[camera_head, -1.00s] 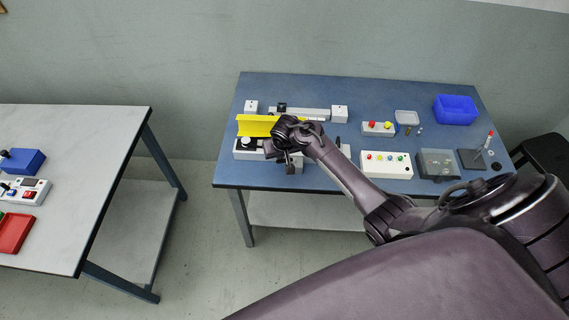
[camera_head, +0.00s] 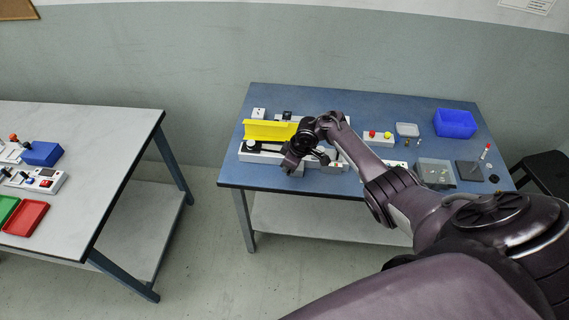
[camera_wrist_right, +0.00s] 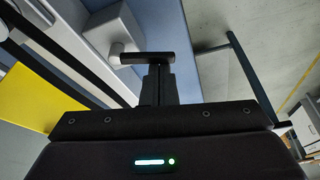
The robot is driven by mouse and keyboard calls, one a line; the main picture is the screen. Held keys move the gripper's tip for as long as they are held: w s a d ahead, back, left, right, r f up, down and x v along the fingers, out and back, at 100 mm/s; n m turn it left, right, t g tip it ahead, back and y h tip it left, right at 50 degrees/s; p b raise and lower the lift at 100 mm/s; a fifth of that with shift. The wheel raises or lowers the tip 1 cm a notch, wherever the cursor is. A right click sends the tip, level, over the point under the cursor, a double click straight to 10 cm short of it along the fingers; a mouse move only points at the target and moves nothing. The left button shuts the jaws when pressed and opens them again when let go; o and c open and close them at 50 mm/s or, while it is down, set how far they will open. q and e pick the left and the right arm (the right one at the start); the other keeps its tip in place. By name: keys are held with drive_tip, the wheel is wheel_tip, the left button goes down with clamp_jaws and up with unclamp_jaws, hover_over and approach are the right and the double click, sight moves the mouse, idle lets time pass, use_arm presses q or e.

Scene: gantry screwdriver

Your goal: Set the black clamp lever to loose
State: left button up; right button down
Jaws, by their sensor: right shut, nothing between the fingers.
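In the right wrist view, a black lever (camera_wrist_right: 150,58) sticks out sideways from a pale round pivot (camera_wrist_right: 117,50) on a grey block. My right gripper (camera_wrist_right: 158,80) is shut with nothing held, its fingertips close to the lever's underside in that view. I cannot tell whether they touch. In the head view my right gripper (camera_head: 291,164) is over the front left part of the blue table, at the front of the white fixture (camera_head: 256,157). It and the arm cover part of the fixture, and I cannot make out the lever there. My left gripper is not in view.
A yellow guard (camera_head: 270,130) stands upright on the fixture and also shows in the right wrist view (camera_wrist_right: 38,97). A button box (camera_head: 377,139), a blue bin (camera_head: 455,123) and a grey box (camera_head: 435,172) are to the right. A second table (camera_head: 95,175) stands left across open floor.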

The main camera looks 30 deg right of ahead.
drive_tip(key=shift+s+d+n, duration=0.1)
drive_tip(key=shift+s+n, duration=0.1)
drive_tip(key=shift+n, duration=0.2)
drive_tip(key=shift+w+d+f+b, duration=0.1)
drive_tip(key=shift+w+d+b, duration=0.1)
drive_tip(key=shift+b, duration=0.15)
drive_tip(key=shift+w+d+b, duration=0.3)
drive_tip(key=shift+d+b, duration=0.15)
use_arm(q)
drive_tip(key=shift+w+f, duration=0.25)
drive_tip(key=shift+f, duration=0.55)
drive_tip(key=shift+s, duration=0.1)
